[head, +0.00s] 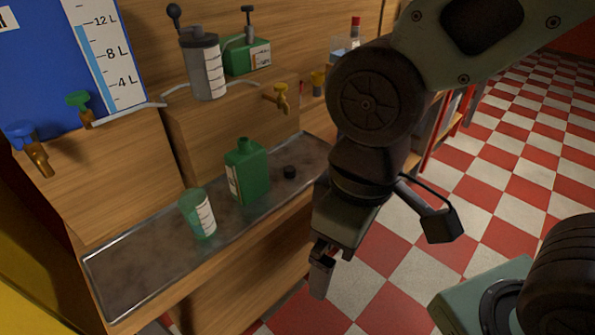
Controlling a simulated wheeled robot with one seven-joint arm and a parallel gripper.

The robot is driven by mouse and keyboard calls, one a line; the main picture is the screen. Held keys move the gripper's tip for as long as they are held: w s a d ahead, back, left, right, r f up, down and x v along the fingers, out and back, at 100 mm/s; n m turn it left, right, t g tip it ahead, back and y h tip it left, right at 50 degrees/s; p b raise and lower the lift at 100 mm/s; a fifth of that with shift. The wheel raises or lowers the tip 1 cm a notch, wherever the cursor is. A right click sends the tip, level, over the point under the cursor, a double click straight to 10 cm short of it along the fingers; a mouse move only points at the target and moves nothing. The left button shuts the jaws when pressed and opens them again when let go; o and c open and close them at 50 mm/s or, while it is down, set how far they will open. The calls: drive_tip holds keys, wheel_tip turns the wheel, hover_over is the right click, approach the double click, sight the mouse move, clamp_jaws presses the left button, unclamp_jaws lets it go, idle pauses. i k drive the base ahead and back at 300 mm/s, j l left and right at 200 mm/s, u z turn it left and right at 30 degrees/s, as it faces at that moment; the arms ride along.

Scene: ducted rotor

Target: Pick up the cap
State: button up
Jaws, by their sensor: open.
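A green cup (198,214) with a white scale stands left of the bottle. The metal tray (130,283) has a raised rim. Brass taps (280,98) and a grey cylinder (206,68) sit behind. The checkered floor (400,270) is clear.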

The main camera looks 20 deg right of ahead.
sight(289, 171)
drive_tip(key=i+j+z, duration=0.15)
drive_tip(key=i, duration=0.3)
drive_tip(key=i+j+z, duration=0.15)
drive_tip(key=i+j, duration=0.25)
